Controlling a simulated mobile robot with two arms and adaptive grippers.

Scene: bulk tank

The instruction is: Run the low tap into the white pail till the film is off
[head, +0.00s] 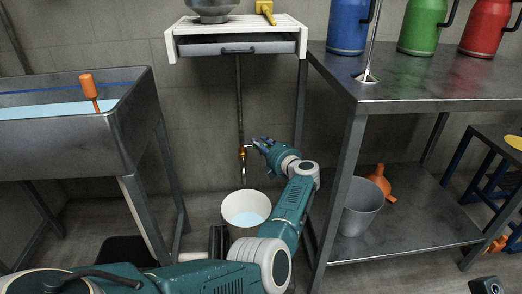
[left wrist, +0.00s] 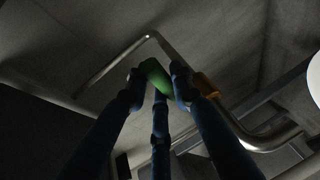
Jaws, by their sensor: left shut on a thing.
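The low tap (head: 242,154) is a brass fitting on a thin pipe against the wall, with its spout pointing down. The white pail (head: 231,222) stands upright on the floor under it, with pale blue liquid inside. My left gripper (head: 258,144) is at the tap; in the left wrist view its fingers are shut on a green handle (left wrist: 155,75). The tap's bent pipe and brass collar (left wrist: 207,85) show beside the fingers. Whether liquid is running from the spout is too small to tell.
A steel trough (head: 75,135) with pale blue liquid and an orange-handled tool (head: 89,90) is at left. A steel table (head: 430,88) at right carries blue, green and red jugs.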

